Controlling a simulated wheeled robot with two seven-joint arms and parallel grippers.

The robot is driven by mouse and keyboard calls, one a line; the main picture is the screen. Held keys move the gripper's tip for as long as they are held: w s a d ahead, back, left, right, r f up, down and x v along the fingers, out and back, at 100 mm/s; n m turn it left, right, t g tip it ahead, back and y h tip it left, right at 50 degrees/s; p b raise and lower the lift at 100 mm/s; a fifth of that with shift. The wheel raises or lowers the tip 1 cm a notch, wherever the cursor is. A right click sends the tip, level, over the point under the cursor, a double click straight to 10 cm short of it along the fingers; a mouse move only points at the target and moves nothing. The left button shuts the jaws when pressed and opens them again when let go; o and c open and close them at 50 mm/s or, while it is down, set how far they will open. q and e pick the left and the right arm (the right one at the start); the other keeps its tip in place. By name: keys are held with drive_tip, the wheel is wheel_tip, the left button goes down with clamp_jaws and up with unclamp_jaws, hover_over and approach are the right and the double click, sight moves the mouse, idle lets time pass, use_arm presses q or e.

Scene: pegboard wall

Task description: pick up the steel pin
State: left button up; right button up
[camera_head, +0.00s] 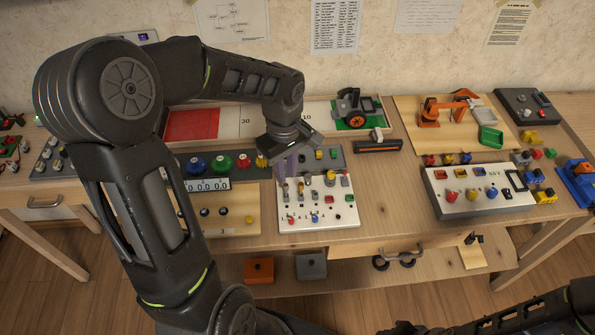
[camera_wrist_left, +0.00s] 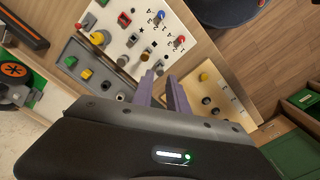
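A white pegboard panel (camera_head: 345,213) lies on the wooden bench, with coloured pegs, switches and small pins; it also shows in the left wrist view (camera_wrist_left: 165,18). A small grey, metal-looking pin (camera_wrist_left: 121,60) stands near the panel's edge in the wrist view and may be the steel pin. A brownish pin (camera_wrist_left: 145,56) stands beside it, closer to my fingers. My left gripper (camera_head: 286,172) hangs over the panel's back left part, its purple fingers pointing down. In the wrist view its fingertips (camera_wrist_left: 161,78) are apart, with nothing seen between them. My right gripper is out of view.
A grey panel with round knobs (camera_head: 221,163) lies left of the gripper, with a wooden counter board (camera_head: 240,222) in front. A second white panel (camera_head: 470,206) stands to the right. Bare bench lies between the white panels.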

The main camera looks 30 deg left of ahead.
sight(286, 185)
use_arm(q)
drive_tip(key=shift+w+a+r, duration=0.1)
drive_tip(key=shift+w+r, duration=0.1)
drive_tip(key=shift+s, duration=0.3)
drive_tip(key=shift+w+f, duration=0.1)
drive_tip(key=shift+f, duration=1.15)
drive_tip(key=shift+f+p, duration=0.7)
drive_tip(key=shift+f, duration=1.95)
clamp_jaws()
